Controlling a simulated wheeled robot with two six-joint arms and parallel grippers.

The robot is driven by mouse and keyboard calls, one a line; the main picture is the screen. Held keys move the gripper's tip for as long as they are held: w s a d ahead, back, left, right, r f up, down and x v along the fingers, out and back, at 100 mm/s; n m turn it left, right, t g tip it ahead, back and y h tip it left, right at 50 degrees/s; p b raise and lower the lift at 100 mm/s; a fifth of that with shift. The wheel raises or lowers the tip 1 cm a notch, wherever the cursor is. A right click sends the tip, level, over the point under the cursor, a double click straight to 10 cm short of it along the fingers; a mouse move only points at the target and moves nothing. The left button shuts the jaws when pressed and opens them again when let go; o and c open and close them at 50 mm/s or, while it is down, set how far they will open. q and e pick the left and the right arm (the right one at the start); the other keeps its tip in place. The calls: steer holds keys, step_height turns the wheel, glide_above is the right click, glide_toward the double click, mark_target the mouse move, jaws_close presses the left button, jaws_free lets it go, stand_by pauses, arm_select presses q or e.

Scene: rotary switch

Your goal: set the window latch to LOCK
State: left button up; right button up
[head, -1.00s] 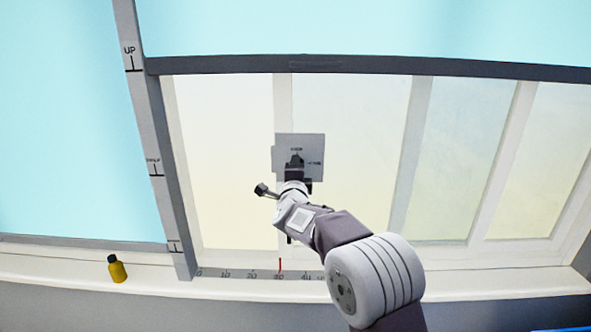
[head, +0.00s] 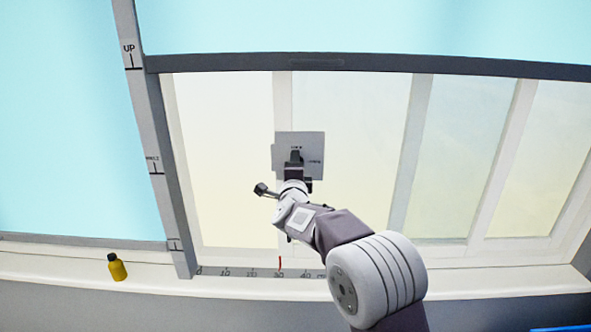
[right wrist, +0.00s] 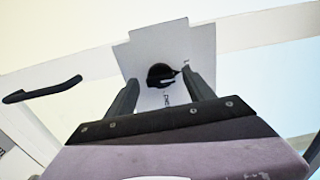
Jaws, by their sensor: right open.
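The window latch's pale plate (right wrist: 190,38) is fixed to the window in front of me. Its black round knob (right wrist: 161,76) shows in the right wrist view, its pointer end toward the right fingertip. Small labels sit on the plate; I cannot read them surely. My right gripper (right wrist: 160,79) is open, one finger on each side of the knob in that view; contact cannot be told. My left gripper is in no view.
A yellow bottle with a dark cap (head: 117,268) stands on the sill at left. A dark handle (head: 265,190) sticks out left of my right wrist. A scale (head: 240,272) with a red mark runs along the sill. Window bars surround the plate.

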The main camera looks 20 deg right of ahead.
steer(key=b+v, duration=0.2)
steer(key=v, duration=0.6)
steer(key=shift+s, duration=0.3)
steer(key=shift+a, duration=0.1)
